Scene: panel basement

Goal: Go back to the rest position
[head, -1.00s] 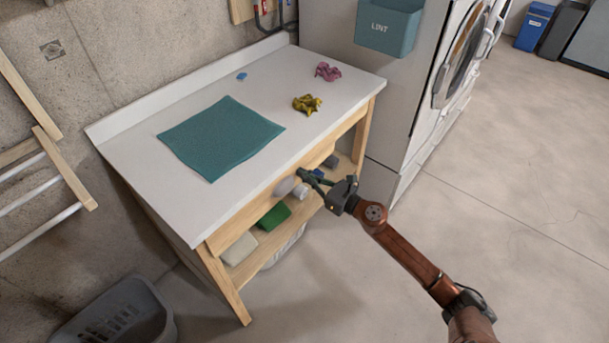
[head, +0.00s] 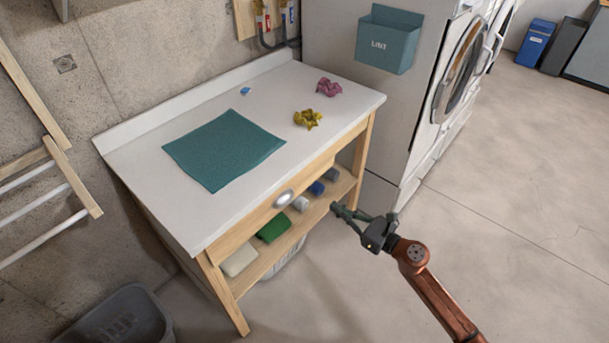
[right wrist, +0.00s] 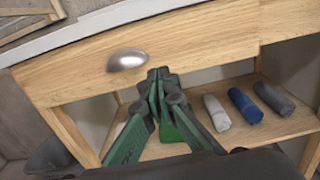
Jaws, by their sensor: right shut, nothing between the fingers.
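My right gripper (head: 341,212) is shut and empty, in the free air in front of the table's lower shelf. It also shows in the right wrist view (right wrist: 157,80), with its fingertips together below and to the right of the silver drawer handle (right wrist: 127,60). In the head view the handle (head: 284,198) sits on the front of a wooden drawer (head: 262,212), which looks closed. The gripper is apart from the handle. My left gripper is not in view.
The white-topped table (head: 200,220) holds a teal mat (head: 223,149), a yellow crumpled cloth (head: 307,119), a pink one (head: 328,87) and a small blue item (head: 246,91). Rolled cloths lie on the shelf (head: 258,268). A grey basket (head: 120,315) stands at lower left. Floor at right is clear.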

